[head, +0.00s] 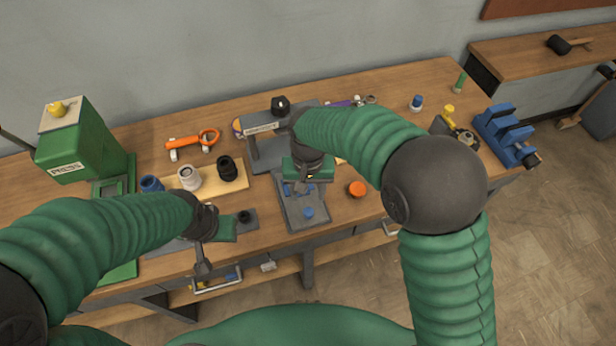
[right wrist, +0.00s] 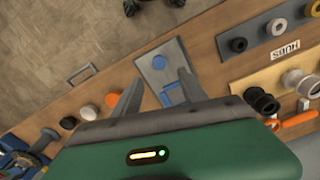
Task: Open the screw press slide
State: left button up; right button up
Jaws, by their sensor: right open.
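A grey press (head: 258,150) with a black knob (head: 281,105) on top stands mid-bench, partly hidden by my right arm. Its label is too small to read. A grey plate (head: 290,212) with blue parts extends from it toward the bench's front. A blue knob (head: 308,212) sits near the plate's front end. The plate also shows in the right wrist view (right wrist: 152,65). My right gripper (head: 303,190) is over the plate, open, fingers apart around the blue parts in that view; contact is unclear. My left gripper (head: 205,262) hangs by the bench's front edge; its jaws are unclear.
A green press (head: 75,140) labelled PRESS stands at left. A wooden block (head: 222,185) carries white and black collars. An orange tool (head: 192,141) lies behind it. An orange disc (head: 357,188) is right of the plate. A blue vise (head: 506,135) is at the right end.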

notch_tip(320, 180, up, 8)
jog(key=shift+r, duration=0.25)
jog(key=s+d+f+t, duration=0.1)
jog(key=s+d+f, duration=0.1)
jog(key=s+d, duration=0.2)
jog(key=s+d+f, duration=0.3)
jog(key=s+d, duration=0.1)
jog(key=d, duration=0.5)
jog(key=s+d+f+t, duration=0.1)
jog(key=s+d+f, duration=0.1)
jog(key=s+d, duration=0.2)
jog(key=d, duration=0.2)
jog(key=shift+s+d+f+m+t, duration=0.15)
jog(key=shift+d+f+m+t, duration=0.15)
jog(key=shift+d+f, duration=0.05)
jog(key=shift+d, duration=0.3)
